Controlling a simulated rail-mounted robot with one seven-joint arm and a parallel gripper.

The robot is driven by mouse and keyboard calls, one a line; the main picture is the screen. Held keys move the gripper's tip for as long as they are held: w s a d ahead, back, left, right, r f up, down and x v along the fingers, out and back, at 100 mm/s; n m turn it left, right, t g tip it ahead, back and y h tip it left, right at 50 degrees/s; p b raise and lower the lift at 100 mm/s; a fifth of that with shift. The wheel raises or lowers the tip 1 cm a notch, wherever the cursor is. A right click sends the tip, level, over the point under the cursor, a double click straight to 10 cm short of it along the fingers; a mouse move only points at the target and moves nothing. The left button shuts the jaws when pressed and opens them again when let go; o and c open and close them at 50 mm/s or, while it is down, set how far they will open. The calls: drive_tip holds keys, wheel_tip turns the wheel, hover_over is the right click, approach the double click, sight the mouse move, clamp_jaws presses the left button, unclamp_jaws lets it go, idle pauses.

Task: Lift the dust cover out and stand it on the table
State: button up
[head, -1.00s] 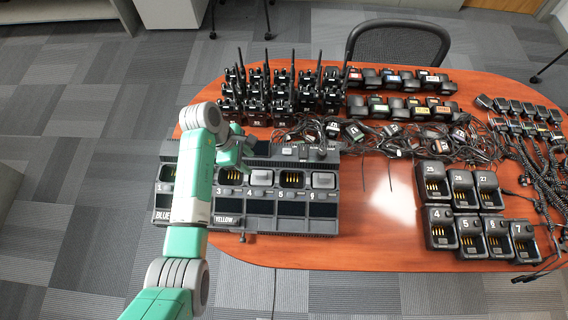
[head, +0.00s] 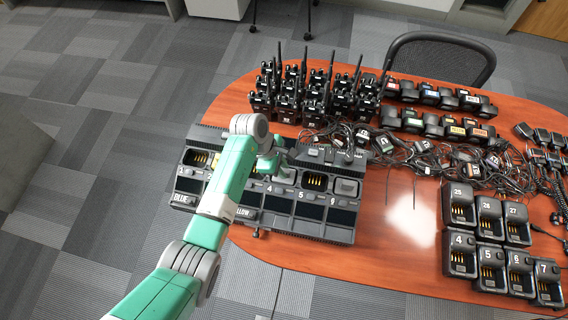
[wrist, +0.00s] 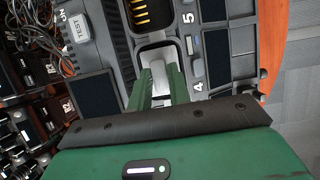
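The multi-slot radio charger (head: 300,222) lies on the table's left part. My gripper (wrist: 159,72) is at the slot marked 4, its two green fingers pointing down at it. A light grey dust cover (wrist: 154,52) sits in that slot. The fingers stand apart, with pale grey between them. I cannot tell whether they press on it. In the head view my gripper (head: 273,163) hides much of this slot.
Slot 5 (head: 316,182) is empty with gold contacts showing. Upright radios (head: 315,95) and tangled cables (head: 400,150) stand behind the charger. Single chargers (head: 490,245) are at the right. Bare table (head: 410,215) lies between them and the multi-slot charger.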

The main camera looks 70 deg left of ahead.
clamp_jaws()
